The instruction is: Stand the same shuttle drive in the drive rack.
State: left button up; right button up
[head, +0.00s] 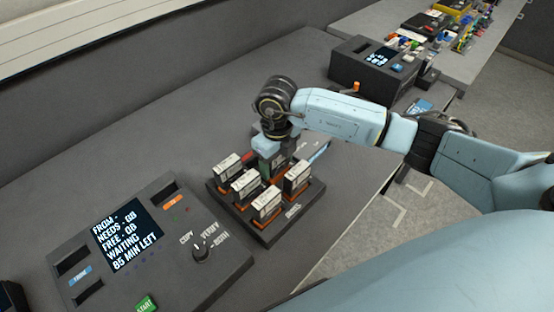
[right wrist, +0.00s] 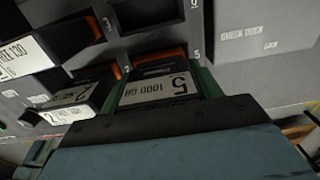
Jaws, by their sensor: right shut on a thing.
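My right gripper (head: 270,163) is over the back of the dark drive rack (head: 292,212) in the head view. It is shut on a shuttle drive; the arm hides most of this in the head view. In the right wrist view the held drive (right wrist: 157,88) has a white label reading "5" and "1000 GB" and an orange end, between green fingers. Its orange end is at the rack face beside a printed 5. I cannot tell how deep it sits. Several other white-labelled drives stand in the rack, one at the front (head: 266,205). My left gripper is not in view.
A copy station (head: 215,262) with a lit screen (head: 128,236), a knob and a green start button stands at the left. A dark box with a small display (head: 372,66) stands behind my right arm. The grey bench (head: 150,130) is clear behind the rack.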

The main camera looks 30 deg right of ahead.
jog(key=shift+f+b, duration=0.5)
jog(key=shift+f, duration=0.1)
dwell(0.5)
jog(key=o, duration=1.5)
jog(key=shift+r+p, duration=2.8)
jog(key=shift+r, duration=1)
